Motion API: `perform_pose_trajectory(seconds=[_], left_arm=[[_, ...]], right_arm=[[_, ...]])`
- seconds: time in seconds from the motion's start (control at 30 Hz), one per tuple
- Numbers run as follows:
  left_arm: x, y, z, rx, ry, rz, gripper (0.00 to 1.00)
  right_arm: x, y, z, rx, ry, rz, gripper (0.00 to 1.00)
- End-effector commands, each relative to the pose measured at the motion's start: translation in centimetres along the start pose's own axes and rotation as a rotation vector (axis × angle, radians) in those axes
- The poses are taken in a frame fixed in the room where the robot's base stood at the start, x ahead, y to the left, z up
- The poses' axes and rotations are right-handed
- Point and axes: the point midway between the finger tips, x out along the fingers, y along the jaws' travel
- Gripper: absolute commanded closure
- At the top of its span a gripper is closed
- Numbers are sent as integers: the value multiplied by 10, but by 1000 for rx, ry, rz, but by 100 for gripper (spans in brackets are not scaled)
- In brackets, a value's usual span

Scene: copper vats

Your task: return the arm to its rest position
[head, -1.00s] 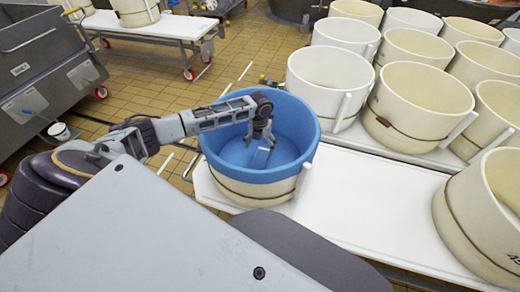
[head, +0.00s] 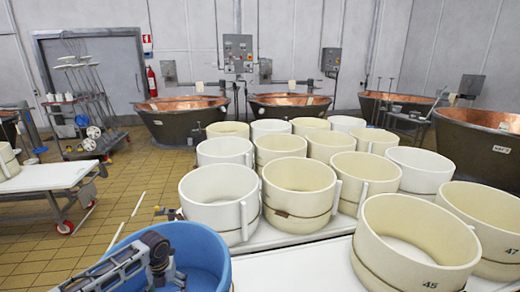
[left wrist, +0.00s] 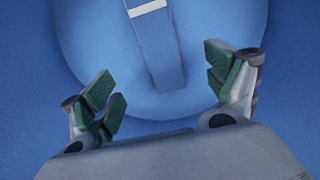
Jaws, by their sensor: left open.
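My left arm reaches into a blue-lined tub (head: 208,248) at the bottom of the head view. My left gripper (head: 168,277) is inside the tub, cut off by the lower picture edge. In the left wrist view, my left gripper (left wrist: 165,88) has its green-padded fingers spread apart with nothing between the tips. Beyond them lies a blue strip-like thing (left wrist: 154,50) with a white band, against the tub's blue bottom (left wrist: 95,35). I cannot tell how far the fingers are above it. My right gripper is not in view.
Several cream and white tubs (head: 300,188) stand close together on white tables (head: 300,262) right of and behind the blue tub. A white cart (head: 45,177) stands at the left. Copper vats (head: 290,104) line the back wall. Tiled floor (head: 125,195) is open at the left.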

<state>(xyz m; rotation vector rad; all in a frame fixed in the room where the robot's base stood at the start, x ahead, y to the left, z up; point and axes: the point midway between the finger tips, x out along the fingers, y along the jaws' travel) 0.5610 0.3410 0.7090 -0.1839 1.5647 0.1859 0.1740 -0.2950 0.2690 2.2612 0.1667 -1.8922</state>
Motion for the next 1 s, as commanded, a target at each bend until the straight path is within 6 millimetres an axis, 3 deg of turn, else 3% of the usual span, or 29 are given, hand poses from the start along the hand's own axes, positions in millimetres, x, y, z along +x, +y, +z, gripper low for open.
perform_pose_trajectory(seconds=[1.0], left_arm=[[-114, 0, 0, 0, 0, 0, 13]], right_arm=[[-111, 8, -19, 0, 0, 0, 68]])
